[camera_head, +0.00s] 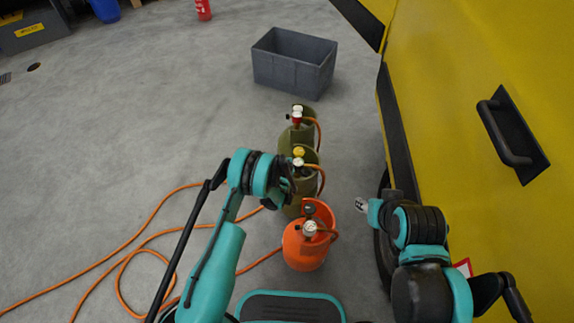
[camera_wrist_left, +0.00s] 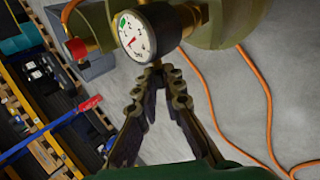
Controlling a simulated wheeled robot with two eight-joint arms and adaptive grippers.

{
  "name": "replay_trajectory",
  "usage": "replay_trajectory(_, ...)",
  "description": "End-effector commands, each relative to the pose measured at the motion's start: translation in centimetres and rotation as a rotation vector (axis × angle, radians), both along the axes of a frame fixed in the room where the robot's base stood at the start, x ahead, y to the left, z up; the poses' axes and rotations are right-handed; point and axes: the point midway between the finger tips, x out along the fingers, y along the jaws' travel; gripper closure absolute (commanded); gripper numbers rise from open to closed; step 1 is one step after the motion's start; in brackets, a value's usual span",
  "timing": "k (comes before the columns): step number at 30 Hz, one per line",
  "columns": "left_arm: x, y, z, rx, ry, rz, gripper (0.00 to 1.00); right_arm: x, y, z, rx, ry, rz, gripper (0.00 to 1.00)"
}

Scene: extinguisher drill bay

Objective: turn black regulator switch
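The orange gas cylinder (camera_head: 303,253) stands nearest in the head view, with a black regulator switch (camera_head: 309,210) on top behind a round white gauge (camera_head: 310,228). Two olive-green cylinders stand behind it, the middle one with a yellow knob (camera_head: 299,151) and the far one with a red knob (camera_head: 296,119). My left gripper (camera_wrist_left: 162,78) has its fingertips drawn together just below a gauge (camera_wrist_left: 136,34) and its brass fitting; nothing shows between them. In the head view my left wrist hides part of the middle cylinder. My right gripper (camera_head: 362,205) is right of the cylinders, its fingers unclear.
A grey crate (camera_head: 293,63) stands behind the cylinders. A yellow vehicle (camera_head: 480,100) with a black handle (camera_head: 512,135) closes off the right side. Orange hoses (camera_head: 125,262) lie on the floor at the left. The floor left of the cylinders is otherwise clear.

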Motion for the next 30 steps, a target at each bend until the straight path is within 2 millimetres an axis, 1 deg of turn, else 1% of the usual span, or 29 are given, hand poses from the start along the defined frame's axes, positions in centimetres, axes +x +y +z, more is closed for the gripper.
replay_trajectory(4,-0.05,-0.01,-0.1,0.0,-0.012,0.0,1.0,0.0,0.0,0.0,0.0,0.0,0.0,0.6)
replay_trajectory(10,-0.22,-0.03,-0.24,0.001,-0.117,-0.001,1.0,0.0,0.0,-0.01,0.0,0.0,0.0,0.6)
replay_trajectory(18,-0.23,-0.03,-0.21,0.001,-0.124,-0.001,1.0,0.0,0.0,-0.01,0.0,0.0,0.0,0.6)
replay_trajectory(19,-0.22,-0.03,-0.2,0.001,-0.124,-0.001,0.87,0.0,0.0,-0.01,0.0,0.0,0.0,0.6)
replay_trajectory(21,-0.22,-0.03,-0.2,0.001,-0.124,-0.001,0.71,0.0,0.0,-0.01,0.0,0.0,0.0,0.6)
replay_trajectory(30,-0.2,-0.02,-0.1,0.0,-0.124,0.0,0.71,0.0,0.0,-0.01,0.0,0.0,0.0,0.6)
